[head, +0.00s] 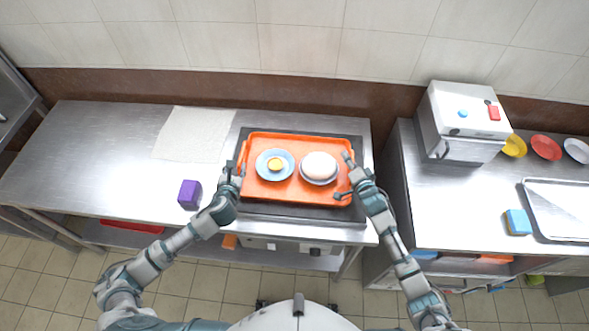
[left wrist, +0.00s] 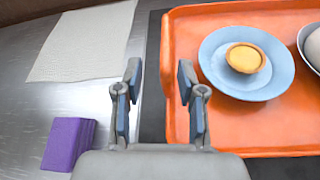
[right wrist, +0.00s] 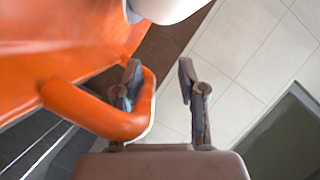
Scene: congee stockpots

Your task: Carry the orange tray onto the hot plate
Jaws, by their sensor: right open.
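The orange tray (head: 260,197) lies over the dark hot plate (head: 285,214), within its outline; dark margins show around it. On the tray are a blue plate (head: 263,163) with a small yellow tart (head: 275,164) and a white round item in a bowl (head: 319,167). My left gripper (head: 233,171) is at the tray's left edge; in the left wrist view its fingers (left wrist: 160,85) are apart, with the tray's edge beside the right finger. My right gripper (head: 351,177) is at the tray's right end; its fingers (right wrist: 160,85) are apart, the orange handle (right wrist: 95,112) by the left finger.
A purple block (head: 189,194) and a pale cloth (head: 194,134) lie on the steel counter left of the hot plate. The right counter holds a white machine (head: 461,120), coloured bowls (head: 545,147), a blue sponge (head: 518,222) and a metal tray (head: 560,205). A gap separates the counters.

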